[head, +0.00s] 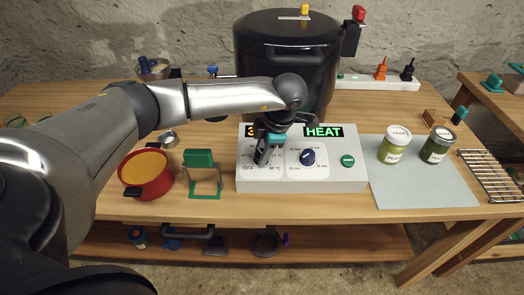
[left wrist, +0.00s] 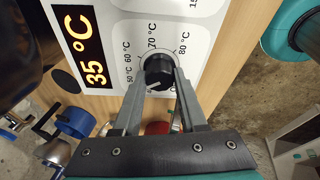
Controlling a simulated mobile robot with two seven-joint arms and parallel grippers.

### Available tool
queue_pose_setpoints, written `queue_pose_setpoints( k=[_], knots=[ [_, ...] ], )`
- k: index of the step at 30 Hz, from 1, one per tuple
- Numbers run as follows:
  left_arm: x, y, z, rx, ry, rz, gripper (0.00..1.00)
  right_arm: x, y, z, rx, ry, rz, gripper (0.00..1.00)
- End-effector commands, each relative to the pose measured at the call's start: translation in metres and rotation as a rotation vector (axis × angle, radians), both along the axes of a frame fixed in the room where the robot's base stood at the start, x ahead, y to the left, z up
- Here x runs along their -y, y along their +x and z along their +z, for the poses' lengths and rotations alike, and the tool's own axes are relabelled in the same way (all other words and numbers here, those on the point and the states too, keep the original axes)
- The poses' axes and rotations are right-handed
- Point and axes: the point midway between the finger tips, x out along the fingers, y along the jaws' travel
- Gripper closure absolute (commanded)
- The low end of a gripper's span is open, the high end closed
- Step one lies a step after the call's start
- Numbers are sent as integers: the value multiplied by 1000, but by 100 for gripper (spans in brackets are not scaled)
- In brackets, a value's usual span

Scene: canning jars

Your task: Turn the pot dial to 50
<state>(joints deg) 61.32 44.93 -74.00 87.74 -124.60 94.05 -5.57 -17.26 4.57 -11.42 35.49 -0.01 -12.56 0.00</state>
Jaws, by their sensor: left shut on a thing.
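The control box (head: 345,178) in the head view has a temperature dial, a second dark dial (head: 307,157), a green button (head: 347,161) and a green HEAT display (head: 323,131). My left gripper (head: 263,157) is over the temperature dial and hides most of it. In the left wrist view the black dial (left wrist: 158,70) sits between the two fingers (left wrist: 155,84), which are shut on it. Labels 50, 60, 70 and 80 °C ring it. A pale mark on the knob points toward the lower left, near the 50 side. The orange display (left wrist: 83,45) reads 35 °C.
A large black pot (head: 285,60) stands behind the box. A red pot (head: 146,175) and a green stand (head: 200,172) are to its left. Two jars (head: 394,144) (head: 436,146) stand on a grey mat (head: 415,190) at right, beside a wire rack (head: 492,172).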

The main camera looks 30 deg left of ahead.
Motion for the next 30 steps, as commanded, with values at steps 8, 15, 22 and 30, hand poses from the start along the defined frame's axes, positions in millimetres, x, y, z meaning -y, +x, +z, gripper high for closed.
queue_pose_setpoints(
  k=[8, 15, 22, 30],
  knots=[
    [0, 1, 1, -7, 19, -100, 100, 1, 1, 0, 1, -1, -1, 50],
    [1, 1, 1, -11, 25, -126, 100, 1, 1, 0, 1, -1, 0, 50],
    [1, 1, 1, -10, 24, -126, 100, 1, 1, 0, 1, -1, 0, 50],
    [1, 1, 1, -12, 25, -124, 38, 0, 1, 0, 1, -1, 1, 50]
  ],
)
